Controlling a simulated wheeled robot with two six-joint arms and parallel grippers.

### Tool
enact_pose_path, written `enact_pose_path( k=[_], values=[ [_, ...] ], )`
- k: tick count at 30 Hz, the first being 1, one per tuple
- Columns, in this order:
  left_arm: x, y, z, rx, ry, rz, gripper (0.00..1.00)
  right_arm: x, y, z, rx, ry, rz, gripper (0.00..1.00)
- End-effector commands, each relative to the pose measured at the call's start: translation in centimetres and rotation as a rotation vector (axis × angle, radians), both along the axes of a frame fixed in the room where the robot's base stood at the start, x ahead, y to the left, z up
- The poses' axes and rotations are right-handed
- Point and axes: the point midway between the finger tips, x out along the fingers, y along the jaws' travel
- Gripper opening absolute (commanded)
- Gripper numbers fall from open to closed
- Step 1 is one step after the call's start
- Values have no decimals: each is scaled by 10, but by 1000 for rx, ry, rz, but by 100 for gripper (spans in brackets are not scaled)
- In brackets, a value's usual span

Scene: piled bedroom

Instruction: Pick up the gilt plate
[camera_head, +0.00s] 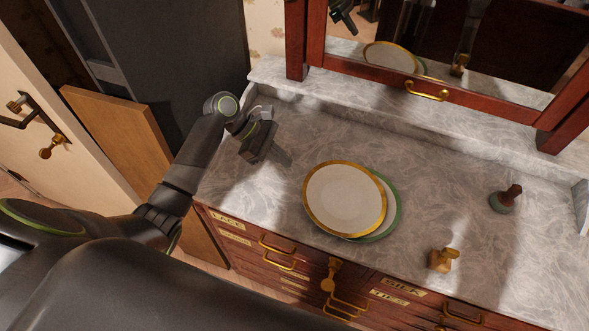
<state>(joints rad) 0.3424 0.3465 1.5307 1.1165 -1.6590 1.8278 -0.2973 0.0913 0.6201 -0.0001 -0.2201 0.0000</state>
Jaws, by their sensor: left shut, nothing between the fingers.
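The gilt plate (344,198), white with a broad gold rim, lies on the marble top of the dresser. It rests on a green-rimmed plate (394,205), which shows as a crescent at its right and lower edge. My left gripper (254,155) is shut and empty over the marble, up and to the left of the gilt plate and apart from it. My right gripper is not in view.
A small brass object (442,260) stands near the front edge, and a dark-handled stamp-like object (506,199) stands at the right. A red-framed mirror (430,85) rises behind.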

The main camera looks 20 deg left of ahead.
Motion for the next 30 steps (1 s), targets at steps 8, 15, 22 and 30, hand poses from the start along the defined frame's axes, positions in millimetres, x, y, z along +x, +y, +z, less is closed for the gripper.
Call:
enact_pose_path(
  k=[8,15,22,30],
  values=[
    [2,0,3,110,-332,-395,0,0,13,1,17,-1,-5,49],
    [4,2,7,202,-635,-813,0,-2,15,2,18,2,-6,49],
    [6,5,11,264,-900,-1230,0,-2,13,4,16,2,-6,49],
    [8,9,17,289,-1177,-1737,0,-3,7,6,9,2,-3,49]
  ],
)
